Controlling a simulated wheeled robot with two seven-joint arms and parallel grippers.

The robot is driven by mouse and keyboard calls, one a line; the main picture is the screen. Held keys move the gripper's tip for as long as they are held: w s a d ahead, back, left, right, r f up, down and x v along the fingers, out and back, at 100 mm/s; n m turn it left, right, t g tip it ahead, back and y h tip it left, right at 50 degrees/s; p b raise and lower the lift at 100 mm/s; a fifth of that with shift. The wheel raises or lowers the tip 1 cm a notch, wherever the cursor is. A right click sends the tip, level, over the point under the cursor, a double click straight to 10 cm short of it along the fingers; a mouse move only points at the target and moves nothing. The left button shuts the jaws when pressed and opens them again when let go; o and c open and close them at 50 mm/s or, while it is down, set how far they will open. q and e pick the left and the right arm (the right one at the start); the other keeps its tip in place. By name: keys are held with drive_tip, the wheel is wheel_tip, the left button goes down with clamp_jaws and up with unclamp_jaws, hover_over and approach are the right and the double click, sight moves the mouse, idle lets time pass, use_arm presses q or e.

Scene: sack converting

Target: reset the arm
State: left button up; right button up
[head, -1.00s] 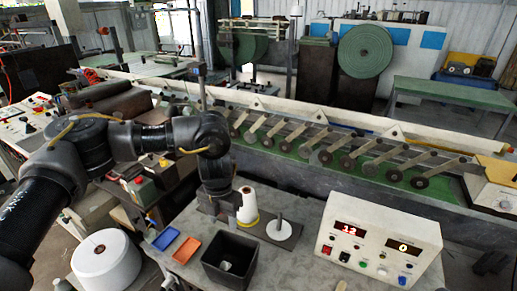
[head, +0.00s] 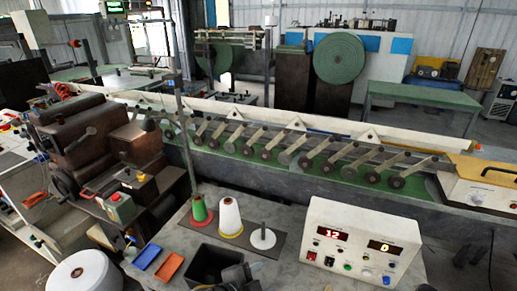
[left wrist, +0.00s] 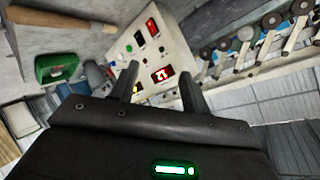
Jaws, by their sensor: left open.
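The rest of my left arm is out of the head view. I cannot make out my right gripper in either view.
On the grey table are a green cone (head: 199,209), a white cone (head: 230,216), a peg on a white disc (head: 263,238), a blue tray (head: 147,257) and an orange tray (head: 168,268). A white roll (head: 83,272) stands left. The roller line (head: 300,155) runs behind.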

use_arm(q)
drive_tip(key=s+a+f+n+g+y, duration=0.2)
drive_tip(key=s+a+f+n+y, duration=0.15)
drive_tip(key=s+a+n, duration=0.35)
drive_tip(key=s+a+f+n+g+y, duration=0.1)
drive_tip(key=s+a+f+n+y, duration=0.15)
drive_tip(key=s+a+f, duration=0.55)
drive_tip(key=s+a+f+n+g+y, duration=0.15)
drive_tip(key=s+a+n, duration=0.35)
drive_tip(key=a, duration=0.5)
wheel_tip(320, 180, down, 26)
drive_tip(key=g+b, duration=0.2)
drive_tip(key=s+a+f+g+b, duration=0.1)
drive_tip(key=s+a+f, duration=0.2)
drive_tip(key=s+f, duration=1.4)
wheel_tip(320, 180, down, 2)
drive_tip(key=shift+s+a+f+y+b, duration=0.15)
drive_tip(key=shift+s+a+y+b, duration=0.05)
drive_tip(key=shift+y+b, duration=0.25)
drive_tip(key=shift+n+g, duration=0.25)
drive_tip(key=shift+c, duration=0.2)
